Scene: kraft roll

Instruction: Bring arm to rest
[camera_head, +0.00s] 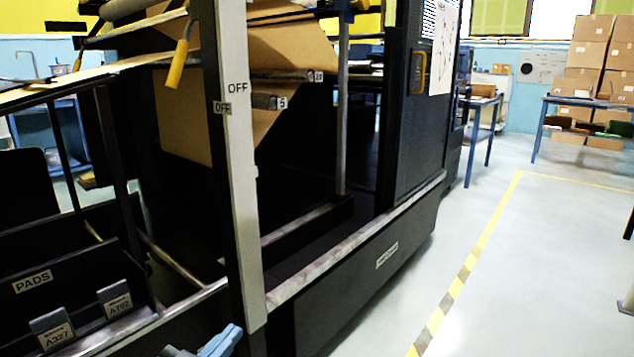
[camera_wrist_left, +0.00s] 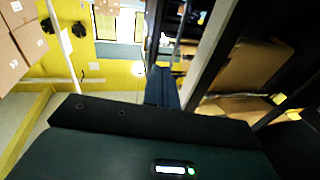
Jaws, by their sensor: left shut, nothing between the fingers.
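My left gripper (camera_head: 222,340) shows as light blue fingers at the bottom edge of the head view, in front of the machine's lower frame and just left of the grey upright post (camera_head: 238,190). Its fingers (camera_wrist_left: 163,88) show dark blue in the left wrist view, closed together with nothing between them. The rest of my left arm is mostly out of the head view. My right gripper is in neither view.
The dark machine carries a brown kraft web (camera_head: 185,115). A PADS bin (camera_head: 35,283) holds grey-tabbed pads at lower left. A blue-legged table (camera_head: 590,102) and stacked cartons (camera_head: 590,50) stand behind.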

